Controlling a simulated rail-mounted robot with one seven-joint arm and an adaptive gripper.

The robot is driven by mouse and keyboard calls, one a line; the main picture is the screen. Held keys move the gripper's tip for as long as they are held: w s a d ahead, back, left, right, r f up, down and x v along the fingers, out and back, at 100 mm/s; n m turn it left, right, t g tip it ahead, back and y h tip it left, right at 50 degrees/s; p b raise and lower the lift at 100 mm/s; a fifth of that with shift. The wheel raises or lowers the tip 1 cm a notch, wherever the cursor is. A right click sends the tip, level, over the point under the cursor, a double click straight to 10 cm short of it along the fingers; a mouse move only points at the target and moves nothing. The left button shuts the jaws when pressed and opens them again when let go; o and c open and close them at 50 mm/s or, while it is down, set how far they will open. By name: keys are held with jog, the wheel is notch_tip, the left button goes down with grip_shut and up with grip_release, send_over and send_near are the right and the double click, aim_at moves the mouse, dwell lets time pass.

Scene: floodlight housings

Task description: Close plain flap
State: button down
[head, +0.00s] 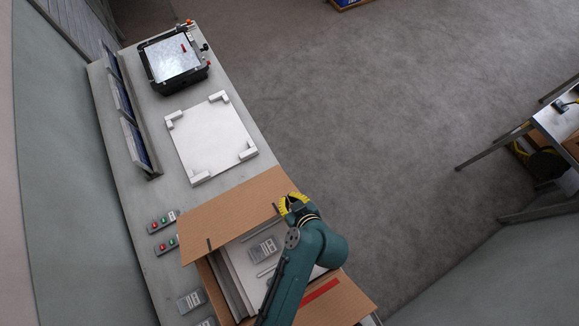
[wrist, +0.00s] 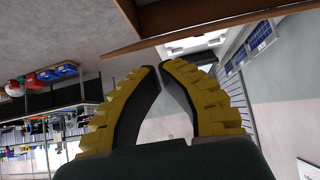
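An open brown cardboard box (head: 213,278) stands at the near end of the bench. Its plain flap (head: 232,213) is folded outward on the side toward the white board. A second flap (head: 350,302), with a red strip, spreads out at the lower right. My gripper (head: 292,203) is at the right end of the plain flap. In the wrist view my yellow-ribbed fingers (wrist: 160,68) have their tips close together with nothing between them. A brown cardboard edge (wrist: 215,25), likely the plain flap, crosses just beyond the tips; I cannot tell if they touch.
Inside the box lie a grey housing part (head: 262,249) and pale panels. A white board with corner blocks (head: 212,138) and a black floodlight housing (head: 174,61) sit farther along the bench. Button boxes (head: 163,221) stand left of the box. Open floor is to the right.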

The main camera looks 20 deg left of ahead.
jog(key=shift+d+f, duration=0.1)
jog(key=shift+f, duration=0.1)
jog(key=shift+s+f, duration=0.1)
